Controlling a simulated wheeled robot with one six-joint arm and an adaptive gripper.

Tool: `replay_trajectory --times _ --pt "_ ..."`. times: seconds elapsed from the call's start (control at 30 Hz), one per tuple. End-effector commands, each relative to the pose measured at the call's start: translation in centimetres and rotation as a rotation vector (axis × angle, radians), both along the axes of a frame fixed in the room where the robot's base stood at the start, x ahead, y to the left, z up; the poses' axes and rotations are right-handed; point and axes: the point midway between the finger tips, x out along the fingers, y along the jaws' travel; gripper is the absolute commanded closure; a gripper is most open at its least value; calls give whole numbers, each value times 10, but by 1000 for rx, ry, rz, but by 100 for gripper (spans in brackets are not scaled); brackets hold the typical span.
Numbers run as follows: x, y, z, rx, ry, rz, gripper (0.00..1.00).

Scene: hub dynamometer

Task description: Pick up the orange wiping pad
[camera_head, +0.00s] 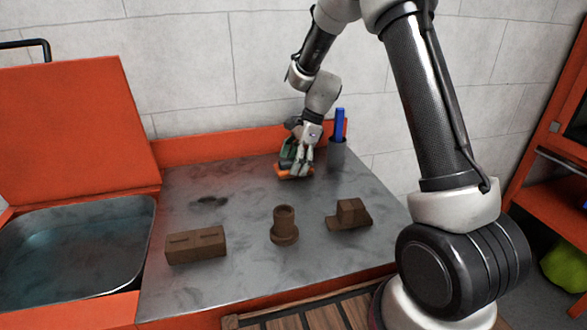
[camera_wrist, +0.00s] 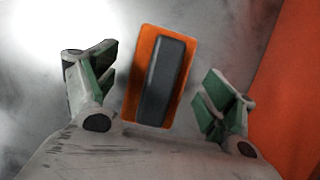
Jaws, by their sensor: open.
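The orange wiping pad (camera_wrist: 142,88) lies on the metal tabletop, with a dark grey grip block (camera_wrist: 163,80) along its top. In the wrist view it sits between my two open fingers, slightly tilted, with a gap on each side. My gripper (camera_wrist: 160,92) is open and empty, with green finger pads. In the head view my gripper (camera_head: 293,160) is over the far part of the table and hides most of the pad; an orange edge (camera_head: 292,175) shows below the fingers.
A grey cup (camera_head: 338,153) with blue and red items stands just right of my gripper. Brown parts stand nearer: a slotted block (camera_head: 196,246), a flanged cylinder (camera_head: 284,225) and a stepped block (camera_head: 349,214). A water basin (camera_head: 75,290) is at left. An orange backsplash (camera_head: 215,148) runs behind.

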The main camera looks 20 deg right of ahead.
Motion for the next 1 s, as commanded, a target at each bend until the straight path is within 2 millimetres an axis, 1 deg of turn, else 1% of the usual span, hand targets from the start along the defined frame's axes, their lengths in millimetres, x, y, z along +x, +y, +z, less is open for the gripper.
replay_trajectory --times 0.03,0.07,0.1,0.27,0.3,0.37,0.4,0.57,0.67,0.77,1.0 --pt "0 0 0 0 0 0 16" --pt "0 0 0 0 0 0 20" --pt "0 0 0 0 0 0 27" --pt "0 0 0 0 0 0 56" --pt "0 0 0 0 0 0 63" --pt "0 0 0 0 0 0 65" --pt "0 0 0 0 0 0 69" --pt "0 0 1 0 0 1 69" --pt "0 0 5 0 -2 1 69" --pt "1 0 20 1 -3 1 69" --pt "0 0 71 1 -3 1 69"
